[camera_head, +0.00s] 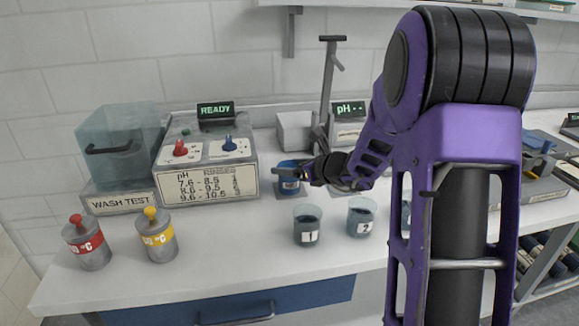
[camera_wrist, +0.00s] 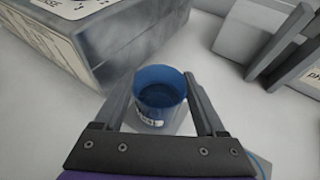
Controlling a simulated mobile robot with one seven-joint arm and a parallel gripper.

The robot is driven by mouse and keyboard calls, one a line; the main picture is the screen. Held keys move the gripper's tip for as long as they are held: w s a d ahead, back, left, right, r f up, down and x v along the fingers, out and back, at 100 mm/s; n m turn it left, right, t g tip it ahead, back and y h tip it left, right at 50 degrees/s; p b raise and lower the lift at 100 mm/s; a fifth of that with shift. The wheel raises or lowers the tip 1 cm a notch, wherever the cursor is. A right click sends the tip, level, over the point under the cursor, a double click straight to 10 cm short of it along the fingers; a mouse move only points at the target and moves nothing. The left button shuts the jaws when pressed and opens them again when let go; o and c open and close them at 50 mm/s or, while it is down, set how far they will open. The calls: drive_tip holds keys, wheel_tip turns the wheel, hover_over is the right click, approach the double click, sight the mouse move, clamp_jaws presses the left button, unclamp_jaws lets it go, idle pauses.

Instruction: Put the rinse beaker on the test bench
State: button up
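The rinse beaker (camera_wrist: 148,97) is a blue see-through cup holding dark liquid, with a partly hidden label. In the head view, the blue beaker (camera_head: 289,187) stands upright at the middle of the bench, just right of the ready-lit console. My gripper (camera_wrist: 162,76) has one finger on each side of the beaker near its rim. I cannot tell whether both fingers press on it. In the head view my gripper (camera_head: 289,172) reaches in from the right at rim height. The test bench (camera_head: 240,240) is the white worktop. A box marked WASH TEST (camera_head: 120,203) stands at its left.
Beakers marked 1 (camera_head: 307,228) and 2 (camera_head: 361,219) stand in front of my gripper. A red-topped canister (camera_head: 88,250) and a yellow-topped canister (camera_head: 158,240) stand at front left. The console (camera_head: 210,185) and a pH meter (camera_head: 349,108) stand behind. The front middle is clear.

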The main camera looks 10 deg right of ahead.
drive_tip(key=o, duration=0.3)
drive_tip(key=shift+r, duration=0.1)
drive_tip(key=shift+s+d+r, duration=0.1)
drive_tip(key=shift+r, duration=0.1)
drive_tip(key=p+v, duration=0.1)
drive_tip(key=v, duration=1)
drive_tip(key=shift+s+d+p, duration=0.15)
drive_tip(key=shift+s+p, duration=0.15)
drive_tip(key=shift+p, duration=0.05)
drive_tip(key=shift+r, duration=0.1)
